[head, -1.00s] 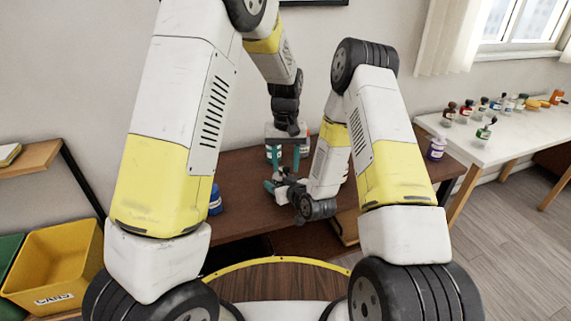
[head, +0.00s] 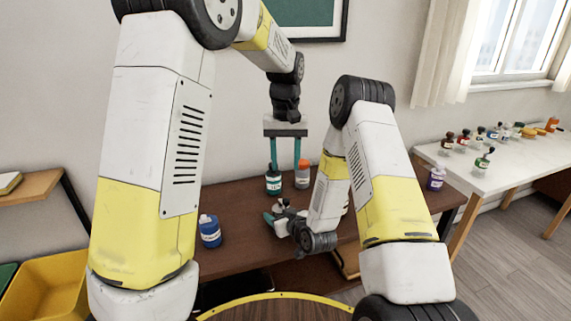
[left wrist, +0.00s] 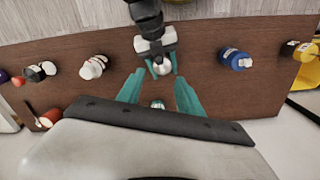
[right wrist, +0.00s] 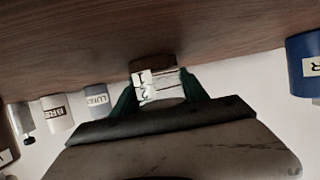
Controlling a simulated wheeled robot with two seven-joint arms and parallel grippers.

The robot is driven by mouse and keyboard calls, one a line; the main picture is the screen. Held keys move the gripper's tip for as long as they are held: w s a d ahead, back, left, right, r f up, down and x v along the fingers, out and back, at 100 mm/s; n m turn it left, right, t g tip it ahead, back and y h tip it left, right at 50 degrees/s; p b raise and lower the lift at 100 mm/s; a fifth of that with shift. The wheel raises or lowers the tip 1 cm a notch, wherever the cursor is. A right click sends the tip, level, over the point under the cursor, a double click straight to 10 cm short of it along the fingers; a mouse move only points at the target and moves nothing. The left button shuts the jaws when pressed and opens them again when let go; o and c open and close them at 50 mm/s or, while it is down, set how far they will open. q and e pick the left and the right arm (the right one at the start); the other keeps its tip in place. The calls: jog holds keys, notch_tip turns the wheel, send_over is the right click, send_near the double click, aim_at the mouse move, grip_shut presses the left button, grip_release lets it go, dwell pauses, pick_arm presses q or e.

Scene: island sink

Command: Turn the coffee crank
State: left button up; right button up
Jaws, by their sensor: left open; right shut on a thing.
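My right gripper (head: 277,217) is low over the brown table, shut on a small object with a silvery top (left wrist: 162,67). The right wrist view shows a white label with dark marks on this held object (right wrist: 158,84). Whether its top is the coffee crank is too small to tell. My left gripper (head: 285,164) points down above and behind the right one, open, with its teal fingers apart. In the left wrist view, a small pale round thing (left wrist: 157,104) shows between the open fingers, apart from both. The left gripper does not touch the held object.
On the brown table (head: 240,195) stand a dark green bottle (head: 273,181), an orange-capped bottle (head: 302,174) and a blue bottle (head: 210,232). A purple bottle (head: 436,178) is at the right. A white table (head: 500,166) holds several small bottles. A yellow bin (head: 45,285) is at left.

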aim_at(286, 199)
dwell(0.3)
pick_arm(q)
notch_tip(286, 199, down, 12)
jog(key=n, duration=0.5)
jog(key=shift+w+d+f+n, duration=0.1)
jog(key=shift+f+n, duration=0.1)
jog(key=shift+n, duration=0.2)
grip_shut()
